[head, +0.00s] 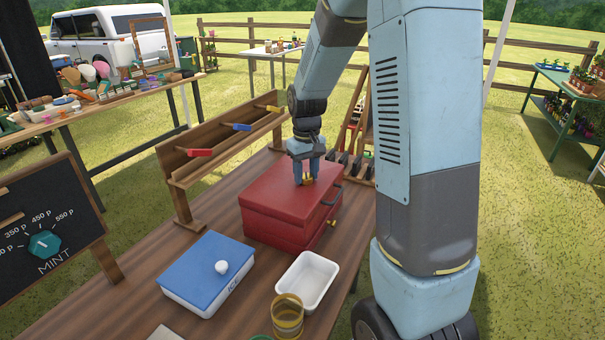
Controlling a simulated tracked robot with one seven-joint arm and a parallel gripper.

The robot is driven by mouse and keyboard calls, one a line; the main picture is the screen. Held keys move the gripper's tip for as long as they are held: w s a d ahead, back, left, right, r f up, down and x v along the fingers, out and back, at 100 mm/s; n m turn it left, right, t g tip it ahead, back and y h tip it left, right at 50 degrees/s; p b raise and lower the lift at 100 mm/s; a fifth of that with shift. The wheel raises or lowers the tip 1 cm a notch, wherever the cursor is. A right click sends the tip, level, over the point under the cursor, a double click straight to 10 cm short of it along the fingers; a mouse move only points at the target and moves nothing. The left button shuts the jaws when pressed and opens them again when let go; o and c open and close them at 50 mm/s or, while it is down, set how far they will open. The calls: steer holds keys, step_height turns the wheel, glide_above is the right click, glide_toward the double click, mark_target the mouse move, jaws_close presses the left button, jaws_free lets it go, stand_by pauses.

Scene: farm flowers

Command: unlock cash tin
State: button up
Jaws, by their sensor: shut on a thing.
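The red cash tin (275,215) stands on the wooden table with its lid down. A dark handle shows on its right-hand side, with a small yellow piece (332,222) low on that side. My gripper (306,179) points down at the tin's lid, near its far right part. Its blue fingers are shut on a small yellow thing (309,182). I cannot tell whether this is a key or part of the tin, or whether it touches the lid.
A wooden rack with red (198,152), blue (236,127) and yellow (268,108) pieces stands behind the tin. A blue-lidded ICE box (208,268), a white tray (308,280) and a yellowish jar (287,316) stand in front. A MINT dial board (45,235) stands left.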

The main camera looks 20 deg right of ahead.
mark_target(306, 176)
steer(key=m, duration=0.6)
steer(key=shift+s+m, duration=0.15)
steer(key=shift+m, duration=0.15)
stand_by(0.3)
steer(key=o, duration=1.1)
steer(key=shift+c, duration=0.2)
steer(key=shift+r, duration=0.55)
step_height(306, 176, up, 13)
steer(key=shift+f, duration=0.2)
